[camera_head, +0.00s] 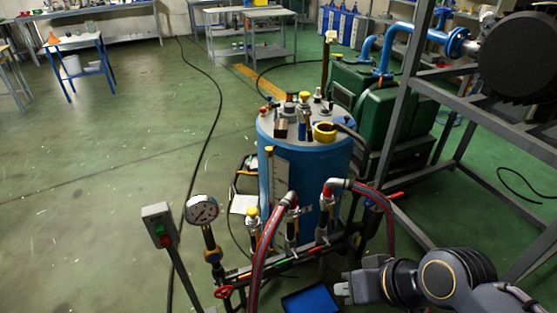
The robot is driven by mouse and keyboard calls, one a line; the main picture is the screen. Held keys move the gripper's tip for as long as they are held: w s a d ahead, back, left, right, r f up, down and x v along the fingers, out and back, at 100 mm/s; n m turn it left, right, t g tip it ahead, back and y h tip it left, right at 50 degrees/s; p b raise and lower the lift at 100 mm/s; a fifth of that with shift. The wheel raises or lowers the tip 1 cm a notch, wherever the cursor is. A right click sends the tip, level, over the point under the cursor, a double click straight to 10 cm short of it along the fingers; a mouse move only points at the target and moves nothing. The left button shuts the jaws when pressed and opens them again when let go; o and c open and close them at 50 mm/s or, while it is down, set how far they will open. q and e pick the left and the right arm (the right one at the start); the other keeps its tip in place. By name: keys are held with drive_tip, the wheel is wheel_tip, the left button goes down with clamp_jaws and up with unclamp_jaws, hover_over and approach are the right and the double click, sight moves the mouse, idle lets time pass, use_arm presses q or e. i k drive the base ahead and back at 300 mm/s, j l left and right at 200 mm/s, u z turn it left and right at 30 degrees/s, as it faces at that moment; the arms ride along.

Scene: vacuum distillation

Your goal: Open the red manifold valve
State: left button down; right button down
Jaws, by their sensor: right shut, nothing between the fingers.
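A red valve handle (224,292) shows at the lower left end of the pipe manifold (285,262), near the bottom edge. A second small red lever (396,195) sticks out at the right of the manifold, so I cannot tell for sure which is the named valve. My right gripper (341,290) comes in from the lower right, with its pale fingertips pointing left. It is shut and empty, right of the manifold and apart from both red handles. My left gripper is not in view.
A blue tank (303,150) with fittings on its lid stands behind the manifold. Grey and red hoses (268,250) arch over the manifold. A pressure gauge (202,210) and a switch box (160,225) stand at left. A grey metal frame (405,110) rises at right. Open floor lies left.

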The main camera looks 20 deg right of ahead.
sight(311, 252)
drive_tip(key=i+l+z, duration=0.65)
drive_tip(key=z, duration=0.15)
drive_tip(key=l, duration=0.05)
